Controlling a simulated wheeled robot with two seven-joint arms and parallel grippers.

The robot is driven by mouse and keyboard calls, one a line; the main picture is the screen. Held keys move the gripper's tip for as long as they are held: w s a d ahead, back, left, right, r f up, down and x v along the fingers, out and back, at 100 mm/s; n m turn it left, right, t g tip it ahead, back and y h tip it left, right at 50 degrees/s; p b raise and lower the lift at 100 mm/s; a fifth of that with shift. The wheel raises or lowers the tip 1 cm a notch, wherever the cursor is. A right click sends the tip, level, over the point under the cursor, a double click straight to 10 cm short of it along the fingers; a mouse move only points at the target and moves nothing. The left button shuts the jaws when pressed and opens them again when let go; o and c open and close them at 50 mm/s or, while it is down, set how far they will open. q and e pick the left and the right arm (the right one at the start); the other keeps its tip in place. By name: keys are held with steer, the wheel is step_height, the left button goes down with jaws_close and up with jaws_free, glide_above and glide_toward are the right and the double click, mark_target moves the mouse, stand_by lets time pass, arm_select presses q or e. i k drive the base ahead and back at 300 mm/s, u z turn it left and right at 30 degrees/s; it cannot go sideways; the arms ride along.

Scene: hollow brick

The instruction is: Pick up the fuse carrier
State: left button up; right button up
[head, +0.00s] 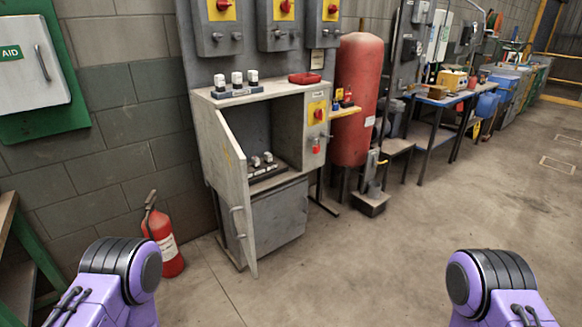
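A row of white-topped pieces (237,79) that look like fuse carriers stands upright in a dark base on top of the grey cabinet (212,132). Similar smaller white-and-dark pieces (262,160) sit on a dark base inside the cabinet's open compartment. I cannot tell which single piece the task means. The cabinet door (235,185) hangs open toward me. Purple and black parts of my two arms show at the lower left and lower right. Neither gripper is in view, and nothing held can be seen.
A red object (304,78) lies on the cabinet top. A red fire extinguisher (162,238) stands on the floor left of the cabinet. A red tank (358,100) stands to its right. A bench (440,100) lies beyond. The floor in front is clear.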

mark_target(256, 161)
steer(key=z, duration=0.95)
steer(key=i, duration=2.95)
steer(key=u, duration=0.75)
